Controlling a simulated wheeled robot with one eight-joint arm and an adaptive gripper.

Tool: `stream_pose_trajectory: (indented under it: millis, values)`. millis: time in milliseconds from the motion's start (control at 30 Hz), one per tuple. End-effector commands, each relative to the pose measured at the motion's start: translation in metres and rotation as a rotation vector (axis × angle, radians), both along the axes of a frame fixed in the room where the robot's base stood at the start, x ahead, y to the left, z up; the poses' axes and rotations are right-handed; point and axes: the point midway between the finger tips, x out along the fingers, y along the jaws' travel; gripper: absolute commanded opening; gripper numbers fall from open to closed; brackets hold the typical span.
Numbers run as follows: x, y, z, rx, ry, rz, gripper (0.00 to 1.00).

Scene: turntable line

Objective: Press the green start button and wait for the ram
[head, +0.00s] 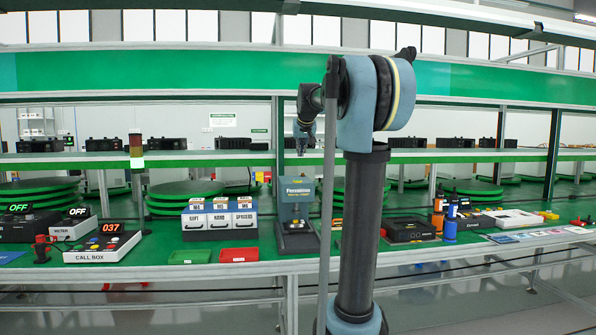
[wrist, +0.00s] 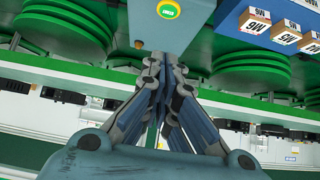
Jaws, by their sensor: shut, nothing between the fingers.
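The blue-grey press (head: 296,218) with a dark upper label and a dark base stands on the green bench near the middle of the head view. In the wrist view its housing (wrist: 208,38) is at the top, with the round green start button (wrist: 168,10) in a yellow ring. My gripper (wrist: 165,56) is shut and empty, its fingertips near the housing and apart from the button in the picture. Whether the fingertips touch the housing is unclear. In the head view my gripper (head: 301,143) is above the press. I cannot make out the button or the ram there.
A red tray (head: 239,255) and a green tray (head: 190,256) lie in front. A call box (head: 102,247) is farther left. A black device (head: 408,230) and orange and blue bottles (head: 450,224) stand right.

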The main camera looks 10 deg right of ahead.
Motion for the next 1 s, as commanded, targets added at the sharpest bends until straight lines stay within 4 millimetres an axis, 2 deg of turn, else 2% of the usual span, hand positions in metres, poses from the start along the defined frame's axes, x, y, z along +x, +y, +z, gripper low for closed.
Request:
stream_pose_trajectory:
  millis: [167, 633, 800, 1000]
  values:
    - [0.013, 0.001, -0.012, 0.000, 0.000, 0.001, 0.00]
    - [0.070, 0.002, -0.070, 0.000, 0.000, 0.001, 0.00]
    - [0.069, 0.002, -0.093, 0.000, 0.000, 0.001, 0.00]
    - [0.069, 0.002, -0.107, 0.000, 0.000, 0.001, 0.00]
